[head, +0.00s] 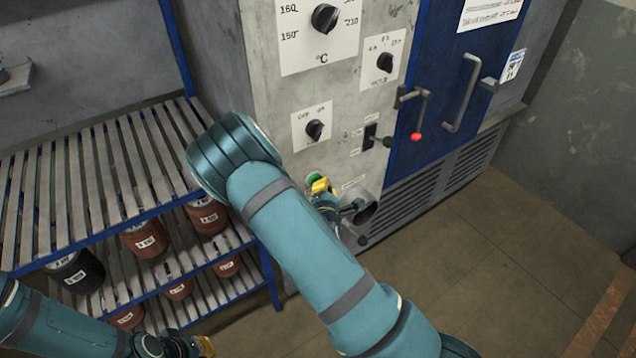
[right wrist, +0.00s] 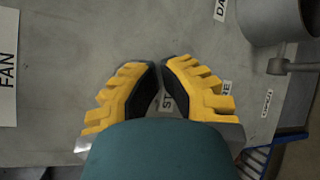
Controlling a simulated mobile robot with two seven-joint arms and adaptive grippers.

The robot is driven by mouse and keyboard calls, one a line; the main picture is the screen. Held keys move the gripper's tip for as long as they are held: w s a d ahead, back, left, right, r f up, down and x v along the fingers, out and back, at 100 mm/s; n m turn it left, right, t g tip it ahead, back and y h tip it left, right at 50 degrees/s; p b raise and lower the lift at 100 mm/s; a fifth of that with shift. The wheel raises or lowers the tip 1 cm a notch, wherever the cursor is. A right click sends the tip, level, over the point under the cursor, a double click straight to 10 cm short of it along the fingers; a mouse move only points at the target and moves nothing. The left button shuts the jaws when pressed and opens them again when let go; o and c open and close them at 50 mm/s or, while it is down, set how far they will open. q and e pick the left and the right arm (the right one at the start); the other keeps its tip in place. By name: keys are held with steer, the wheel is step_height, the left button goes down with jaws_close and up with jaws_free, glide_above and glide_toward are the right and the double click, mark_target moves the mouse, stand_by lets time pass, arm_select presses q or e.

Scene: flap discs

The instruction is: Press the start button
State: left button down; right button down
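The green start button (head: 313,178) is on the grey front panel of the oven, low down. It is partly covered by my right gripper (head: 322,188), whose yellow fingers are right in front of it. I cannot tell whether they touch it. In the right wrist view my right gripper (right wrist: 161,66) points at the panel, its yellow fingertips drawn together and nothing seen between them.
Knobs (head: 326,18) and a black switch (head: 370,136) sit higher on the panel. A round pipe outlet (head: 364,208) projects right of the button. A blue door (head: 440,110) with handles is to the right.

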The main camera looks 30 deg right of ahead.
steer(key=shift+w, duration=0.2)
steer(key=shift+w+r, duration=0.1)
steer(key=shift+w, duration=0.1)
steer(key=shift+a, duration=0.1)
stand_by(0.4)
steer(key=shift+s, duration=0.15)
steer(key=s, duration=0.6)
steer(key=shift+d, duration=0.3)
stand_by(0.3)
stand_by(0.7)
